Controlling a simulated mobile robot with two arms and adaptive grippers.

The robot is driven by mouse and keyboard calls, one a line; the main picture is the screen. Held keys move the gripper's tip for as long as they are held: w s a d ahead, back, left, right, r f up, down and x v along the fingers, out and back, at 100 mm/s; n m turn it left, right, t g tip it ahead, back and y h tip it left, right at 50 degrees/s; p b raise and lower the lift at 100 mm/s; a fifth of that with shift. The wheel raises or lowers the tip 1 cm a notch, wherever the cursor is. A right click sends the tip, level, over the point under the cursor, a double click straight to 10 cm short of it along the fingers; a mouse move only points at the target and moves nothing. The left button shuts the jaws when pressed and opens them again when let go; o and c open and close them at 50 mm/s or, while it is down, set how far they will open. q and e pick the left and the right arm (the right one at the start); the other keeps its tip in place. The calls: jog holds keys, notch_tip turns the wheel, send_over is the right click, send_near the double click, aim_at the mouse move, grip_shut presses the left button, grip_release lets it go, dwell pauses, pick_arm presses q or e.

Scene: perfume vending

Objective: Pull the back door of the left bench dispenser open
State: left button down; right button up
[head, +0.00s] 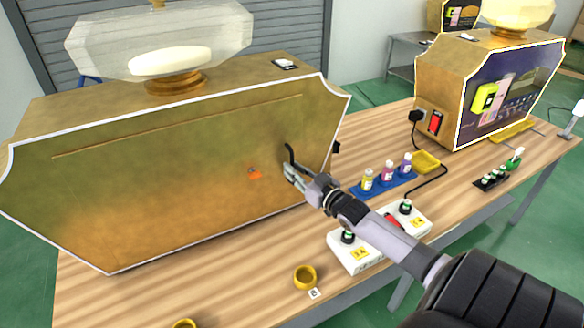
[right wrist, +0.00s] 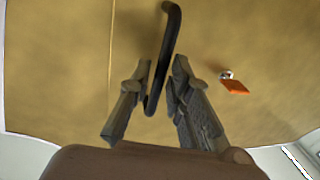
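The left bench dispenser (head: 175,200) is a large gold box whose white-edged back panel faces me. The back door in this panel lies flush, with no visible gap. A curved black handle (head: 289,155) sits near the panel's right side; it also shows in the right wrist view (right wrist: 170,45). My right gripper (head: 288,171) is at the handle's lower part. In the right wrist view, its two fingers (right wrist: 162,72) stand apart on either side of the handle. Whether either finger touches it is unclear. My left gripper is not in view.
A small metal piece with an orange tag (head: 254,174) is on the panel left of the handle. White switch boxes (head: 356,252), a blue bottle tray (head: 384,187) and a gold cup (head: 305,277) stand on the wooden bench. Another dispenser (head: 490,85) stands at the right.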

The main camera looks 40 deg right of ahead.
jog(key=shift+w, duration=0.85)
jog(key=shift+c, duration=0.6)
grip_shut()
